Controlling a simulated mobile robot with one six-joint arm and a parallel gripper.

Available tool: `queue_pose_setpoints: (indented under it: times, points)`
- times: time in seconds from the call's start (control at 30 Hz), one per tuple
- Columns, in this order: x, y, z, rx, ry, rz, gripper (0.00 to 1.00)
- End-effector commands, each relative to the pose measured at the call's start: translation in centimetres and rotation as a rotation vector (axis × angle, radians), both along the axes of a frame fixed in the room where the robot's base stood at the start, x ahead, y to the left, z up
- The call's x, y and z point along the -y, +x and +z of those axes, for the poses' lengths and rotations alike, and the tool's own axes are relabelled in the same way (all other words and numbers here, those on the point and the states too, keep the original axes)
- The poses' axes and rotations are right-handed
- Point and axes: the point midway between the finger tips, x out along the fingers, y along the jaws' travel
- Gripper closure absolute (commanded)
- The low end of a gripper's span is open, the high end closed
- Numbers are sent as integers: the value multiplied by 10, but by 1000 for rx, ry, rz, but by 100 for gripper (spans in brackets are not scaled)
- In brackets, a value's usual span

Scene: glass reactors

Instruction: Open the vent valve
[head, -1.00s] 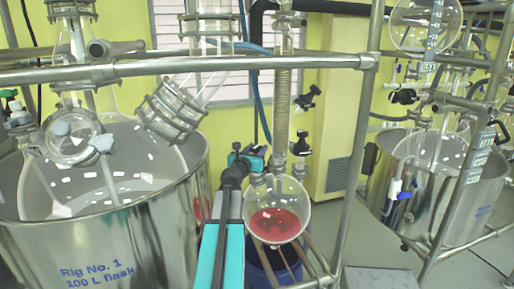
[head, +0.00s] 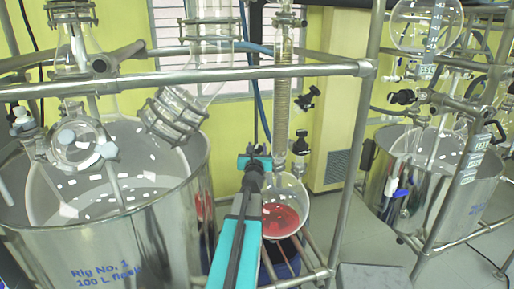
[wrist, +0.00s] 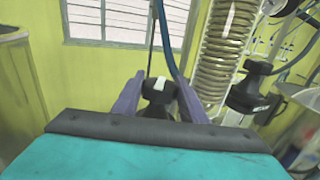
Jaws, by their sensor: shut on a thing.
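My gripper (wrist: 157,100) is shut on a black valve knob (wrist: 157,88) with a white mark, seen between its two purple-grey fingers in the wrist view. In the head view my gripper (head: 255,158) is at the upper left of the round glass flask (head: 286,207) holding red liquid, just left of the coil condenser (head: 282,90). The held knob is hidden there behind my gripper. I cannot tell from these views whether that valve is open or closed.
Another black valve (wrist: 252,92) stands to the right, close to the condenser coil (wrist: 227,45). A metal rail (head: 180,75) crosses above my arm. The large steel vessel (head: 110,240) is at left, and a second steel vessel (head: 440,190) is at right.

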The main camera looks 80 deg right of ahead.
Motion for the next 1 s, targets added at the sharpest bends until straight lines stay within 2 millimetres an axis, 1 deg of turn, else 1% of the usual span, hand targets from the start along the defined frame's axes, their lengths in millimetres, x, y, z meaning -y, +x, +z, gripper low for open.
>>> queue_pose_setpoints:
  times: [0.03,0.67,1.0]
  points:
    - [1,-2,5,-2,-2,9,84]
    - [0,-2,-8,-3,24,186,84]
    - [1,-3,-11,-5,24,335,84]
